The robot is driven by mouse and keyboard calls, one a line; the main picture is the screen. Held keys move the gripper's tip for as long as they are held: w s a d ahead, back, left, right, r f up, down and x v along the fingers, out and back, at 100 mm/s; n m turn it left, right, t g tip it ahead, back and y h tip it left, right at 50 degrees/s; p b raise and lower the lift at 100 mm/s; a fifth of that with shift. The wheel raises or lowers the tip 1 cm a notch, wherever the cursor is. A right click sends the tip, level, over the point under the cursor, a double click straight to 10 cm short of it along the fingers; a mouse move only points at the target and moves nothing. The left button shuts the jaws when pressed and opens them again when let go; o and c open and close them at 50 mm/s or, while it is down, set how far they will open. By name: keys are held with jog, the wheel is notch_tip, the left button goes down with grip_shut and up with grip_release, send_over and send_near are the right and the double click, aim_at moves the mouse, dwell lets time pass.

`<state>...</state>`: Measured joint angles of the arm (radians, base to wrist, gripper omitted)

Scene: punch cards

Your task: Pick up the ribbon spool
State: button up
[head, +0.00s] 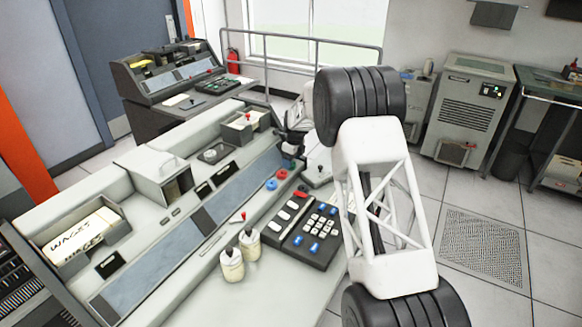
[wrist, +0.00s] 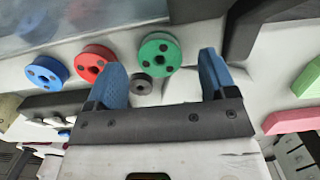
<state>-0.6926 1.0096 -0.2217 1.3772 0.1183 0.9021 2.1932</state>
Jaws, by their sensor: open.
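Three round spools with dark holes lie in a row on the pale console in the wrist view: blue (wrist: 44,72), red (wrist: 94,62) and green (wrist: 159,53). I cannot tell which one the task means. The blue spool (head: 271,184) and the red spool (head: 283,173) also show in the head view; the green one is not clear there. My gripper (wrist: 160,64) is open, with its blue fingers apart and nothing held. The green spool lies between and just beyond the fingertips. The left finger overlaps the red spool's right edge in the picture.
A small dark grey ring (wrist: 141,84) lies between the fingers. A pink block (wrist: 292,121) and a green block (wrist: 306,78) are at the right. A keypad panel (head: 304,227) and two cream canisters (head: 232,265) stand nearer the front. A card tray (head: 112,234) is at left.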

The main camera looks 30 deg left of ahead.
jog(key=shift+a+f, duration=0.1)
jog(key=shift+f, duration=0.85)
jog(key=c, duration=1)
jog(key=shift+r, duration=0.1)
jog(key=shift+r, duration=1.8)
jog(key=shift+s+d+f, duration=0.1)
jog(key=shift+s+d, duration=0.15)
jog(key=shift+s, duration=0.05)
jog(key=s+d, duration=0.3)
jog(key=s, duration=0.1)
jog(key=s+d+r, duration=0.1)
jog(key=s+d, duration=0.5)
jog(key=s, duration=0.1)
jog(key=shift+s+d+r, duration=0.2)
jog(key=shift+s+d, duration=0.1)
jog(key=shift+d, duration=0.1)
